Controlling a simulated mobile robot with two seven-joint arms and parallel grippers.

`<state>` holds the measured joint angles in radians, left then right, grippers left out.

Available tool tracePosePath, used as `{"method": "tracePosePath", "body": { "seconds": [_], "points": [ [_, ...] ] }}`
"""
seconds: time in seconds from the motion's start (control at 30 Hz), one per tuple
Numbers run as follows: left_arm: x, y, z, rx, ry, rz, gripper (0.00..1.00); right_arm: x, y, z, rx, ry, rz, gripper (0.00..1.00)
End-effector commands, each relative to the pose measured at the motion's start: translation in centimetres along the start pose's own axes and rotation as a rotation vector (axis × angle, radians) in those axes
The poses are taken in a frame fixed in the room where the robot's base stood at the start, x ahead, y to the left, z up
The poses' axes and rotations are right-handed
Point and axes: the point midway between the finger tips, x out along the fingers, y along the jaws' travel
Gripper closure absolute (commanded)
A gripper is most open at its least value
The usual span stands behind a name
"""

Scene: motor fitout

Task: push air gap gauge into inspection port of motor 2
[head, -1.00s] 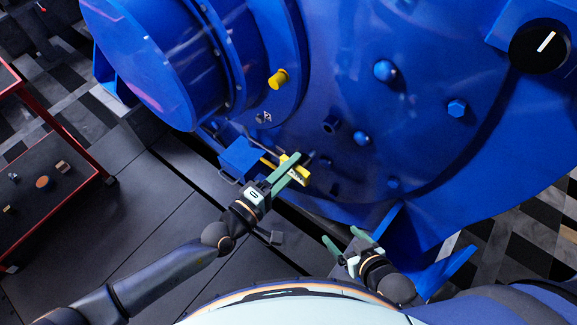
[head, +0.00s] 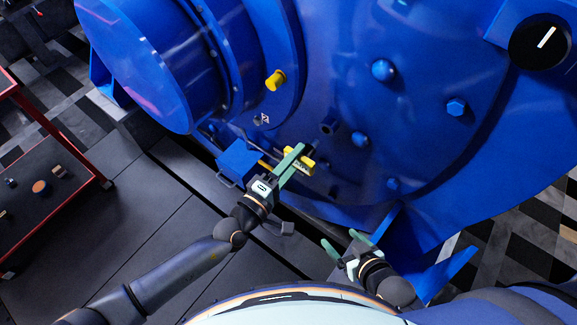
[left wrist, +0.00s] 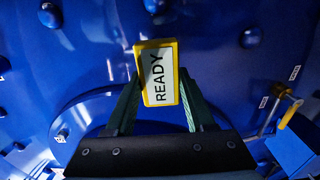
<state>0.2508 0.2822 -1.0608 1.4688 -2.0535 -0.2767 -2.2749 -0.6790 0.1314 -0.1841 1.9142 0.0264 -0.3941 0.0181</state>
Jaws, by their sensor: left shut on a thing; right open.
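A dark round opening with a raised rim (head: 328,127) sits on the motor face just up and right of the gauge. It may be the inspection port, but I see no label. The gauge's far end is hidden. My right gripper (head: 345,241) is open and empty below right.
A yellow cap (head: 276,79) and several blue bolts stick out of the motor. A small blue box (head: 239,163) is left of the gauge. A red-framed cart (head: 75,150) with small parts stands at the left. A black knob (head: 540,45) is at the upper right.

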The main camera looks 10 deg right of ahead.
Motion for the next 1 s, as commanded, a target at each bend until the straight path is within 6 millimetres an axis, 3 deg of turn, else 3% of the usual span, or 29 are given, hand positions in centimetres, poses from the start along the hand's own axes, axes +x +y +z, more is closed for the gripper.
{"method": "tracePosePath", "body": {
  "seconds": [0.33, 1.0],
  "points": [
    [2.4, 0.1, -0.1, 0.001, 0.001, 0.002, 1.00, 0.5, 0.0, 0.6, 0.000, 0.000, 0.000, 0.17],
    [2.7, 0.1, 0.0, 0.000, 0.000, 0.002, 1.00, 0.5, 0.0, 0.6, 0.000, 0.000, 0.000, 0.17]
  ]
}}
